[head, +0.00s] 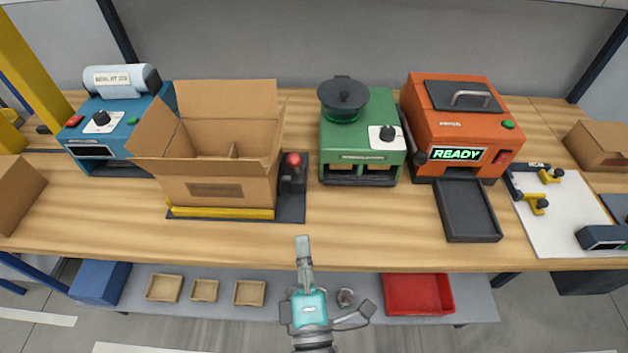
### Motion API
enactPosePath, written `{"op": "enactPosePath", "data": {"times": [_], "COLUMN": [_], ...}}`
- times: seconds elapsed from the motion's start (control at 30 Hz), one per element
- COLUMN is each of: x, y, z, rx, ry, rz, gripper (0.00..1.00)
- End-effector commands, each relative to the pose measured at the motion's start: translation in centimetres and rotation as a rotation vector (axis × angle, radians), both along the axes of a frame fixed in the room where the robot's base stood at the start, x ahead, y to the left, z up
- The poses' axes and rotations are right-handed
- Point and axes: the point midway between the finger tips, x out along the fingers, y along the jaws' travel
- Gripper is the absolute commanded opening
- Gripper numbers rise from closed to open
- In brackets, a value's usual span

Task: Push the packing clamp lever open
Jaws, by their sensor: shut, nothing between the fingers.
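An open cardboard box (230,190) stands on a dark base plate with a yellow bar (222,213) along its front. A short dark lever with a red knob (293,160), which looks like the packing clamp lever, stands upright at the right end of that plate, close beside the box. The lever's lower part blends into its dark mount. My gripper (303,240) is shut and empty at the front edge of the table, pointing toward the back. In the picture it is below the lever and slightly right of it, apart from it.
A green machine (362,140) with a dark round top stands right of the lever. An orange machine (465,120) showing READY has a dark tray (468,210) in front. A blue machine (98,135) is behind the box at left. The tabletop (370,225) between lever and tray is clear.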

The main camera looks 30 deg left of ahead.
Motion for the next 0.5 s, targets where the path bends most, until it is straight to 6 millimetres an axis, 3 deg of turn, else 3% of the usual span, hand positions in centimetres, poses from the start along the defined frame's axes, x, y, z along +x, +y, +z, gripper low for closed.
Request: {"op": "enactPosePath", "data": {"times": [0.5], "x": [0.87], "y": [0.7], "z": [0.26], "rx": [0.002], "ry": [-0.001], "rz": [-0.002], "gripper": [0.0]}}
